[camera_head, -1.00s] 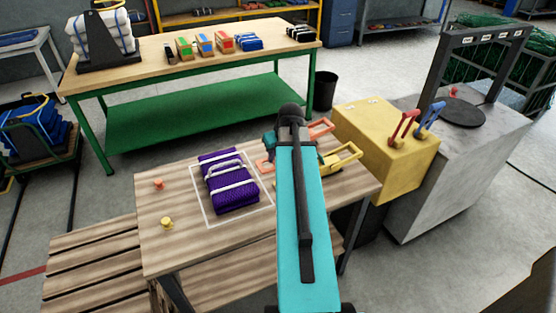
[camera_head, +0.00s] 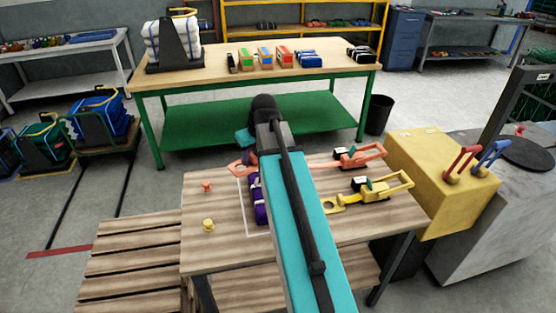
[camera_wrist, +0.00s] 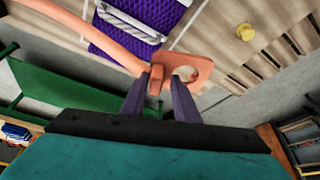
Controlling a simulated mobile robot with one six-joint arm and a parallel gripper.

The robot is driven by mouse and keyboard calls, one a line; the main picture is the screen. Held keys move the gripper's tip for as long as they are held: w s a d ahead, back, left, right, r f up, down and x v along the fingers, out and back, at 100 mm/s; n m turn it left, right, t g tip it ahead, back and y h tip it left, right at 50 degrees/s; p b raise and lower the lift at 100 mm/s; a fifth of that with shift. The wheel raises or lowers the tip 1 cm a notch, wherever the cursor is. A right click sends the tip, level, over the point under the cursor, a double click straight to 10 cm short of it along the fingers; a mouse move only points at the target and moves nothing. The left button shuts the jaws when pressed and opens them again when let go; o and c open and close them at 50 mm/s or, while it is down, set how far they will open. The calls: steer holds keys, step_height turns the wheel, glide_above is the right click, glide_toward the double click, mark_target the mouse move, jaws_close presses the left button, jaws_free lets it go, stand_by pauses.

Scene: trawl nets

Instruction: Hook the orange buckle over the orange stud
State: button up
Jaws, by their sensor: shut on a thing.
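My gripper (camera_wrist: 158,85) is shut on the orange buckle (camera_wrist: 188,68), a flat plate with a round hole. In the head view the orange buckle (camera_head: 240,166) shows left of my arm, above the table and to the right of the orange stud (camera_head: 207,187), apart from it. The orange stud stands upright near the table's far left corner and does not show in the wrist view. An orange strap (camera_wrist: 107,38) runs from the buckle to the upper left of the wrist view. The orange ratchet (camera_head: 360,157) lies at the table's far right. My arm hides most of my gripper in the head view.
The purple net bundle (camera_head: 258,200) lies mid-table, mostly behind my arm. A yellow stud (camera_head: 209,225) stands nearer than the orange one. A yellow ratchet (camera_head: 385,188) lies at the right.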

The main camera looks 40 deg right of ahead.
steer(key=w+a+r, duration=0.1)
steer(key=a+r, duration=0.2)
steer(key=a, duration=0.8)
steer(key=w+a+r, duration=0.1)
steer(key=a+r, duration=0.2)
steer(key=a, duration=0.8)
steer(key=shift+w+a+r+b, duration=0.15)
steer(key=shift+a+r+b, duration=0.15)
steer(key=shift+b, duration=0.15)
steer(key=shift+d, duration=0.15)
